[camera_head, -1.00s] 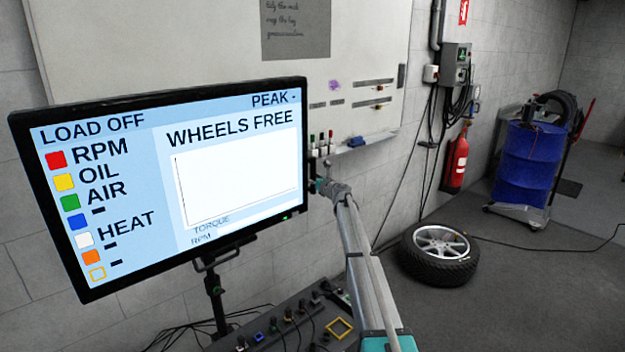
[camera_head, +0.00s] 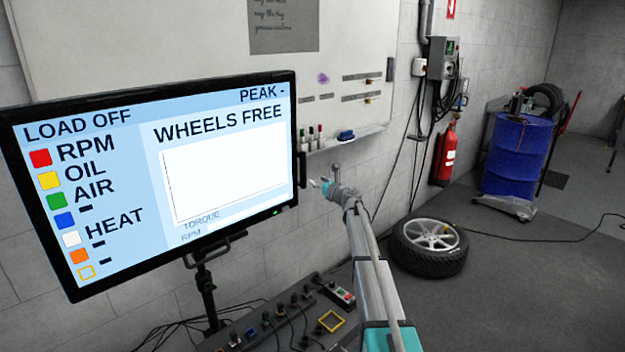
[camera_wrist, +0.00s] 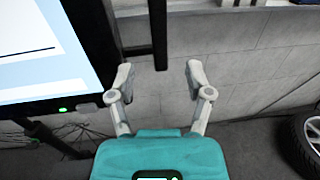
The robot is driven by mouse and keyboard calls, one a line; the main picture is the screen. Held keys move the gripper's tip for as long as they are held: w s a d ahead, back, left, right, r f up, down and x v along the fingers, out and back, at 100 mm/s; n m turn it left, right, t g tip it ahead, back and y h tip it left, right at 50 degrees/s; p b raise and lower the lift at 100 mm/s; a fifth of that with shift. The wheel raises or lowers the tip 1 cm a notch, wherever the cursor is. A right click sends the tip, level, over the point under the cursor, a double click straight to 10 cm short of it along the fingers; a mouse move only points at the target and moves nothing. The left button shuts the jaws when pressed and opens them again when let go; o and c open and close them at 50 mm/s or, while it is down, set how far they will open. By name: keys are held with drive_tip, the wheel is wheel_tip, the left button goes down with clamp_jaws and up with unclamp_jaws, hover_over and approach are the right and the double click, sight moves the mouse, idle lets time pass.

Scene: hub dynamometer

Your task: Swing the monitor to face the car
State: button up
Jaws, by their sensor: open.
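The monitor (camera_head: 150,180) stands at the left of the head view on a dark stand (camera_head: 208,295), its lit screen turned toward me. A dark vertical bar (camera_head: 302,170) shows beside its right edge. My gripper (camera_head: 322,184) is just right of that bar, open and empty. In the wrist view the monitor (camera_wrist: 45,60) fills the upper left, and the bar (camera_wrist: 158,35) comes down between and beyond the open fingertips of my gripper (camera_wrist: 160,76). Neither finger visibly touches the bar. The car is not in view.
A control panel (camera_head: 275,335) with knobs and a yellow frame sits low in front. A wheel (camera_head: 430,247) lies on the floor to the right. A blue drum (camera_head: 517,155) and a fire extinguisher (camera_head: 445,152) stand farther back. Open floor lies at the right.

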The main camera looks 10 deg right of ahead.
drive_tip(key=shift+s+d, duration=0.25)
drive_tip(key=shift+s, duration=0.4)
drive_tip(key=s+a+f+n+g+y, duration=0.1)
drive_tip(key=s+a+f+n+g, duration=0.4)
drive_tip(key=s+a+n, duration=0.5)
drive_tip(key=s+a+f+n+g, duration=0.4)
drive_tip(key=s+a+f+n, duration=0.3)
drive_tip(key=s, duration=0.5)
drive_tip(key=s+d+f+n+g+h, duration=0.1)
drive_tip(key=s+f+n+g+h, duration=0.1)
drive_tip(key=s+n, duration=0.3)
drive_tip(key=s+d+f+n+g+h, duration=0.1)
drive_tip(key=s+f+n+g+h, duration=0.1)
drive_tip(key=s, duration=1.2)
drive_tip(key=s+d+f+n+g+h, duration=0.2)
drive_tip(key=s+n+g+h, duration=0.1)
drive_tip(key=s+n, duration=0.4)
drive_tip(key=s, duration=0.3)
drive_tip(key=shift+f+n+g+h, duration=0.3)
drive_tip(key=shift+h, duration=0.1)
drive_tip(key=shift+a, duration=0.1)
